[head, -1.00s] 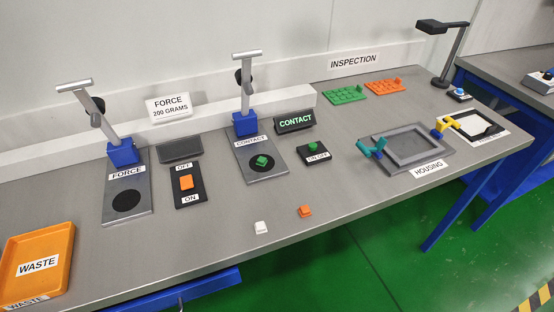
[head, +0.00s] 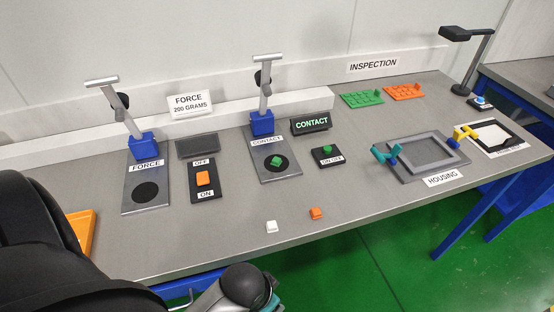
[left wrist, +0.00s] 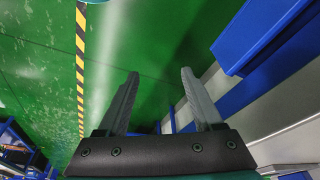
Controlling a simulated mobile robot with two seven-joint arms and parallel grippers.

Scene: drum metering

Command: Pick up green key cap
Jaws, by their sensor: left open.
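A small green key cap (head: 277,160) sits on the black round pad of the contact station plate (head: 275,176), under the blue press head (head: 262,124). The lit sign (head: 311,122) beside it reads CONTACT. My left gripper (left wrist: 155,82) shows in the left wrist view with its two fingers apart and nothing between them, above the green floor. In the head view my left arm covers the lower left corner, and its fingers are not visible there. My right gripper is in neither view.
A white cap (head: 271,227) and an orange cap (head: 316,213) lie near the table's front edge. The force station plate (head: 147,203) and its orange switch (head: 203,178) stand left. The grey housing (head: 452,160) stands right. My arm partly hides the orange waste tray (head: 83,228).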

